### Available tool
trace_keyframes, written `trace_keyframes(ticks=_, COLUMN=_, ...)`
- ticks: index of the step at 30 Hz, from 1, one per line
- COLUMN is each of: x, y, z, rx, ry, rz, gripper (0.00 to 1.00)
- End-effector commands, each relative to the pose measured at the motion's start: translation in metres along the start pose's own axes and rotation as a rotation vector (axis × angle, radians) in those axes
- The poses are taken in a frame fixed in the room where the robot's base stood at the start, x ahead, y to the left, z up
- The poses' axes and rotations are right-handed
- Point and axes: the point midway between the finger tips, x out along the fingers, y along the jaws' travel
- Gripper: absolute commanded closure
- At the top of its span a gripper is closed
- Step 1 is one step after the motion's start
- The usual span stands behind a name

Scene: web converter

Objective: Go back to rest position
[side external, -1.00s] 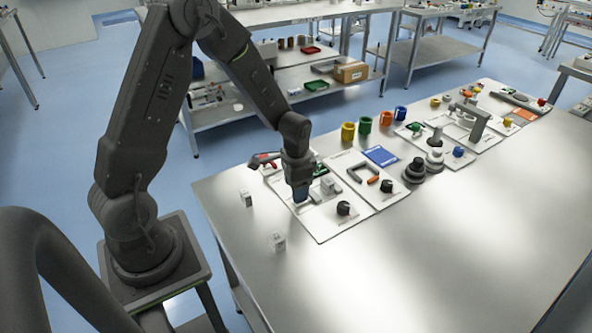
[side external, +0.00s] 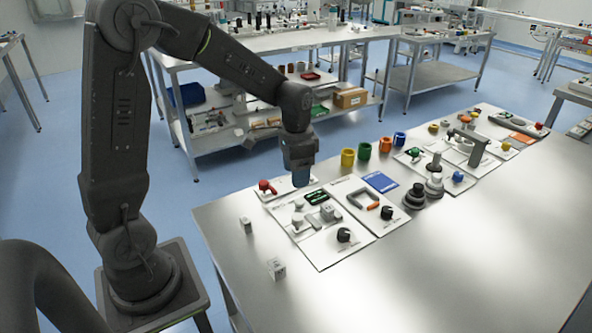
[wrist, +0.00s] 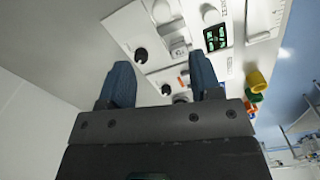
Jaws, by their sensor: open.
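My gripper (side external: 300,177) points down above the far left part of the steel table (side external: 430,260), over the task boards. In the wrist view its two blue fingers (wrist: 162,90) are spread apart with nothing between them. Below it lies a white board (side external: 322,255) with a black knob (side external: 344,235), a grey block (side external: 328,211), and a small green display (side external: 316,197). The display also shows in the wrist view (wrist: 216,38). The gripper looks clear of the boards.
A red knob (side external: 264,185) sits on a board at the table's far edge. Yellow (side external: 348,158), green, orange and blue cups stand behind the boards. Two small clear cubes (side external: 276,268) (side external: 246,224) lie near the left edge. The table's front right is bare.

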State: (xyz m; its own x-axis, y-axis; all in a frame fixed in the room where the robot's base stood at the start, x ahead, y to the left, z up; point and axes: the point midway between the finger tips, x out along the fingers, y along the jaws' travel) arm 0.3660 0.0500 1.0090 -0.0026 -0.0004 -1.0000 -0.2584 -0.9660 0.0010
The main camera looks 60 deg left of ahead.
Motion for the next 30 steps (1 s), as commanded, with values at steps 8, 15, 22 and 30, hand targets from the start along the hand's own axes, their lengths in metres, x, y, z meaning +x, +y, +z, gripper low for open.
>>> trace_keyframes(ticks=8, x=-0.015, y=0.010, z=0.005, rx=-0.012, ry=0.030, rz=-0.017, gripper=0.42)
trace_keyframes(ticks=15, x=-0.071, y=0.060, z=0.040, rx=-0.089, ry=0.180, rz=-0.072, gripper=0.42)
trace_keyframes(ticks=22, x=-0.104, y=0.107, z=0.089, rx=-0.178, ry=0.349, rz=-0.087, gripper=0.42)
trace_keyframes(ticks=30, x=-0.113, y=0.134, z=0.127, rx=-0.246, ry=0.476, rz=-0.069, gripper=0.42)
